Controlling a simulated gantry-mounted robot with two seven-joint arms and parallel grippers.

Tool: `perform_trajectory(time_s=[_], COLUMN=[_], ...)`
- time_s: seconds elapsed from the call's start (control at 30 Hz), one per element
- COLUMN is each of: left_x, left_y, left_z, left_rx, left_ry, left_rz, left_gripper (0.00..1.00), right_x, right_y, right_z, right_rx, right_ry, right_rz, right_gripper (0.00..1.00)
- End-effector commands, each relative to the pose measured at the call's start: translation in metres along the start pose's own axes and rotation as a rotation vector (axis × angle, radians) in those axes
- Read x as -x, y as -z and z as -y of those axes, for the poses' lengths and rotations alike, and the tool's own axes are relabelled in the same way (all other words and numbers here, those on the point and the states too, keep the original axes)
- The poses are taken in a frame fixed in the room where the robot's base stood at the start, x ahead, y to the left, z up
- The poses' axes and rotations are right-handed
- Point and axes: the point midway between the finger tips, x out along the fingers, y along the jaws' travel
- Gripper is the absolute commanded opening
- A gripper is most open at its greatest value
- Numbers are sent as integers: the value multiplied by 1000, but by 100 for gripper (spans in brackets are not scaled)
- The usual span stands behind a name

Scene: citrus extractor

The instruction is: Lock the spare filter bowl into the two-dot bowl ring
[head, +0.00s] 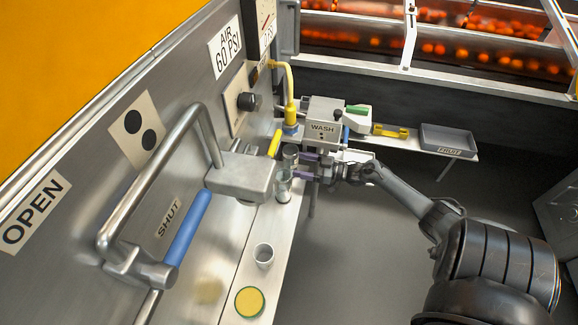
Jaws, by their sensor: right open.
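A third clear cup (264,254) stands on the narrow shelf nearer me. I cannot tell which is the spare filter bowl. A two-dot plate (137,130) is on the steel panel above a grey metal block (240,174); any ring under the block is mostly hidden. My left gripper is out of view.
A large handle with a blue grip (188,228) sticks out from the panel. The WASH block (322,124) and a yellow hose (291,88) stand behind the gripper. A grey tray (447,140) is at the back right.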

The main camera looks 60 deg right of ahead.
Motion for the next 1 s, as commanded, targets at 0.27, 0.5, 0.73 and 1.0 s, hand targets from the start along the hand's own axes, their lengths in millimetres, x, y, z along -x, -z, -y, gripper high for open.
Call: perform_trajectory(time_s=[0.27,0.5,0.73,1.0], left_x=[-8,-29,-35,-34], left_y=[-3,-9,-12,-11], left_z=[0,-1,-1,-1], left_rx=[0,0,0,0], left_ry=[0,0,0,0], left_rz=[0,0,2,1], left_gripper=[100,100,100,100], right_x=[-18,-47,-65,-66], right_y=[-2,-4,-1,0], right_z=[1,3,3,3], right_rx=[0,2,0,0], right_ry=[1,0,0,0], right_rz=[0,-3,0,2], right_gripper=[80,80,80,76])
